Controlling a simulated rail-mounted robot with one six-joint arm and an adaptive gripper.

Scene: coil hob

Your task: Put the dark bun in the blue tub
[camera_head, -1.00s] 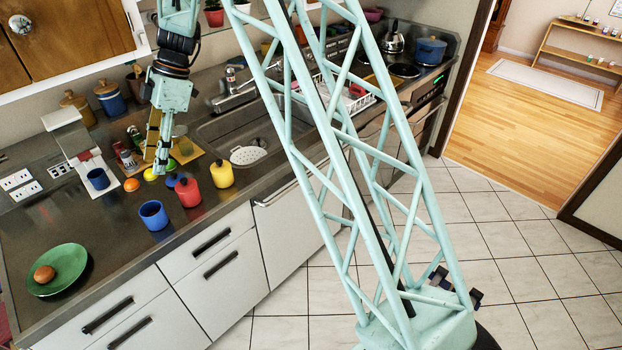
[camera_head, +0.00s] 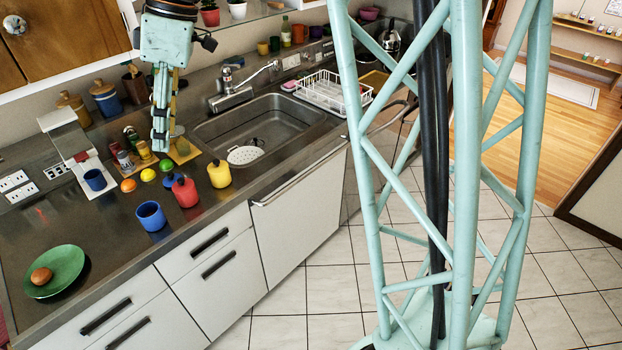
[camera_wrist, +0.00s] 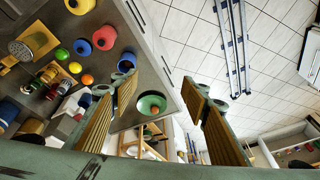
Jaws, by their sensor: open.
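A brown bun (camera_head: 41,276) lies on a green plate (camera_head: 68,262) at the near left of the counter. In the wrist view the bun (camera_wrist: 155,110) and plate (camera_wrist: 146,98) show between my fingers, well beyond them. An open blue tub (camera_head: 151,216) stands upright on the counter, right of the plate and near the front edge; it also shows in the wrist view (camera_wrist: 127,61). My gripper (camera_head: 159,143) is open and empty, raised above the counter behind the tub, apart from bun and tub. In the wrist view its fingers (camera_wrist: 160,98) are spread wide.
A coffee machine (camera_head: 72,143) with a blue mug (camera_head: 95,180) is behind. Counter between plate and tub is clear.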

